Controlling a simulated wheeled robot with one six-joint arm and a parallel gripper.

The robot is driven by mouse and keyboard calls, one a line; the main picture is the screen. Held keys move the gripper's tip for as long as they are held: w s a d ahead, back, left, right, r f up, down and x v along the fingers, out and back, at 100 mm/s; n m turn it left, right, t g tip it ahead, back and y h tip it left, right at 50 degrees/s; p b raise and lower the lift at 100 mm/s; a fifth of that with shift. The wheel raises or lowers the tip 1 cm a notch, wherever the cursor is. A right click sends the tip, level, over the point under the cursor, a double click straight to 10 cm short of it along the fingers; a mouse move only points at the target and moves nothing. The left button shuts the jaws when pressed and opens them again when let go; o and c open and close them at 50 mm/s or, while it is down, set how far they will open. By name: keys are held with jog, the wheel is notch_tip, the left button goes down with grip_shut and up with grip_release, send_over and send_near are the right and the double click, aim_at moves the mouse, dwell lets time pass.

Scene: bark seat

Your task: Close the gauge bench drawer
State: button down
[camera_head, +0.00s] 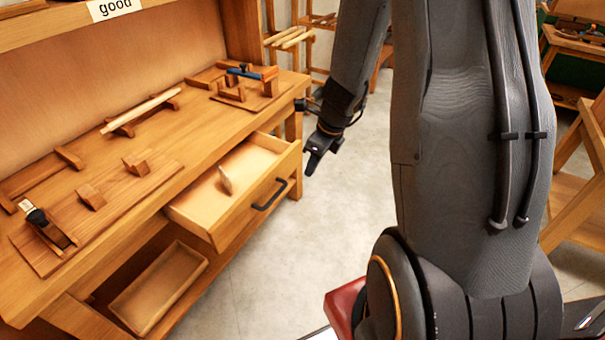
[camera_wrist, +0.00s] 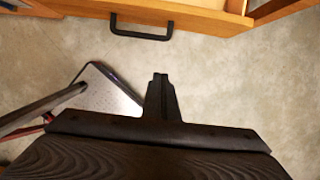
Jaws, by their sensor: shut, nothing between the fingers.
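The gauge bench (camera_head: 205,125) stands at the left in the head view. Its drawer (camera_head: 245,212) is pulled open and sticks out from the bench front. A small wooden piece (camera_head: 225,180) is inside it. The drawer front has a dark handle (camera_head: 269,195), which also shows at the top of the wrist view (camera_wrist: 141,34). My gripper (camera_head: 314,160) is shut and empty. It is to the right of the drawer front in the head view, apart from the handle. In the wrist view its fingertips (camera_wrist: 160,78) point toward the handle, with floor showing between.
A wooden tray (camera_head: 157,288) sits on the shelf below the drawer. On the bench top are a plane-like tool (camera_head: 47,226) and a blue tool (camera_head: 245,73) on wooden boards. Clear floor (camera_head: 290,260) lies in front of the bench. Wooden furniture (camera_head: 575,215) stands at the right.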

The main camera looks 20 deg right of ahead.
jog(key=w+a+f+b, duration=0.1)
jog(key=w+a+f, duration=0.3)
jog(key=f, duration=0.5)
jog(key=shift+w, duration=0.6)
